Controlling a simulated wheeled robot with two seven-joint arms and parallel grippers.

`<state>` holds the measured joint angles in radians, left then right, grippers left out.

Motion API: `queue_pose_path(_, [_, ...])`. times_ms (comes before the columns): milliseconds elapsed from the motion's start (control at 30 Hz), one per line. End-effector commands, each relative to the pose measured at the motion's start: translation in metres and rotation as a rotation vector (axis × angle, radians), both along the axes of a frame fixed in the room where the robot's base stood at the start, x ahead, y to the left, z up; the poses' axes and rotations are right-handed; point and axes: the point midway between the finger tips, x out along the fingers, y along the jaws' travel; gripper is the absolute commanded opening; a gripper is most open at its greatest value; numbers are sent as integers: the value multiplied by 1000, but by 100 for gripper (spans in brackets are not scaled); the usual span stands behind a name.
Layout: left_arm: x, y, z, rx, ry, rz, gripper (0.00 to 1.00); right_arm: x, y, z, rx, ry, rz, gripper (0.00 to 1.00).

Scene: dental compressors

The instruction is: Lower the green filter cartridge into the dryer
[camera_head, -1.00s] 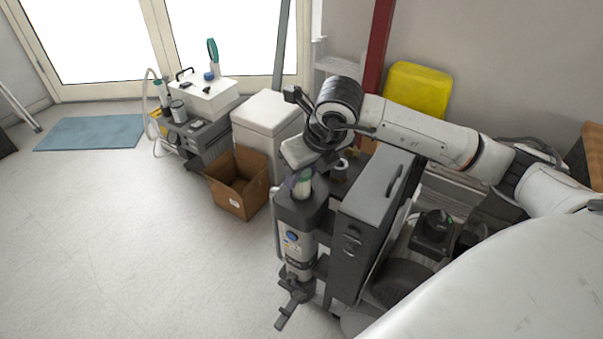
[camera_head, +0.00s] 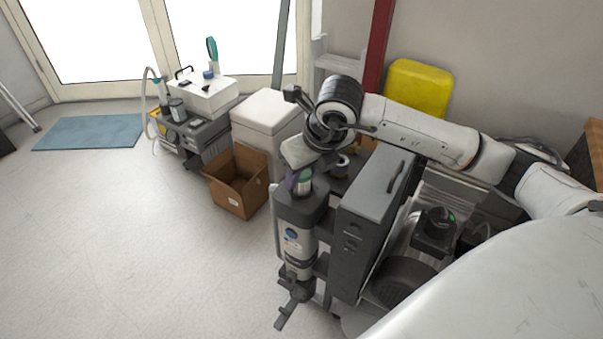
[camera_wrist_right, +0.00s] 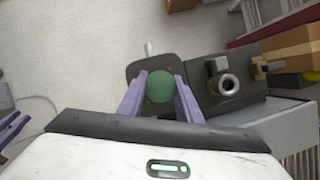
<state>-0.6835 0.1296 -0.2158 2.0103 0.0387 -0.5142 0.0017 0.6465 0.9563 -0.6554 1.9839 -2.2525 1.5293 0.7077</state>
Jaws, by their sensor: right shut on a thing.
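The green filter cartridge (camera_head: 304,180) is upright at the top of the dryer (camera_head: 292,243), its lower end hidden by the dark dryer head. My right gripper (camera_head: 302,176) is above the dryer, its purple fingers shut on the cartridge. In the right wrist view, the round green cartridge top (camera_wrist_right: 160,86) sits between the fingers, over the dark dryer head (camera_wrist_right: 140,68). How deep the cartridge sits is hard to tell. Purple finger-like parts, apparently my left gripper (camera_wrist_right: 12,128), show at the left edge of the wrist view; their opening is unclear.
A dark grey cabinet (camera_head: 375,205) stands right beside the dryer. An open cardboard box (camera_head: 232,198), a white bin (camera_head: 262,125) and a grey cart (camera_head: 205,135) are to the left. A yellow case (camera_head: 417,88) stands behind my arm.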

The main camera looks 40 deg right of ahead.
Motion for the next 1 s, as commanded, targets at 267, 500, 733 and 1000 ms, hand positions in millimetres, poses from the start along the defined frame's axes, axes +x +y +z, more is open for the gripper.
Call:
queue_pose_path(267, [-1, 0, -2, 0, 1, 0, 26, 0, 0, -2, 0, 0, 0, 53])
queue_pose_path(500, [-3, 0, -3, -1, 7, 1, 26, 0, 0, -2, 0, 1, 0, 53])
queue_pose_path(733, [-7, -1, 0, -5, 12, 1, 26, -11, 0, 29, -1, -5, 1, 53])
queue_pose_path(1000, [-7, 0, 3, -2, 11, 0, 26, -32, 0, 76, -1, -5, 1, 53])
